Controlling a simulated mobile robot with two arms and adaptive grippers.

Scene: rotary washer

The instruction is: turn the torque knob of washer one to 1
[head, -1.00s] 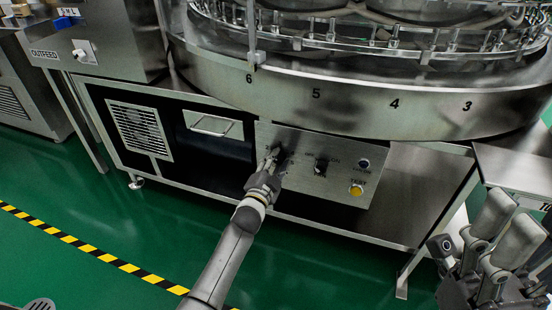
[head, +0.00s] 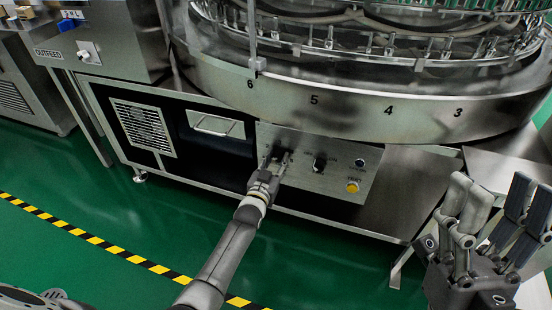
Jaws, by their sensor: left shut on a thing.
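The washer's steel control panel (head: 330,182) is below the round washer rim. My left gripper (head: 276,162) reaches the panel's left part and is shut on the left knob, which its fingers mostly hide. The knob's setting and label cannot be read. A second black knob (head: 319,164) sits to the right, free of the gripper. My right gripper (head: 489,195) is at the lower right, away from the panel, with its fingers spread and nothing between them.
A dark round button (head: 360,162) and a yellow button (head: 352,187) are on the panel's right. The numbered washer rim (head: 350,108) overhangs the panel. Green floor (head: 110,215) is open in front.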

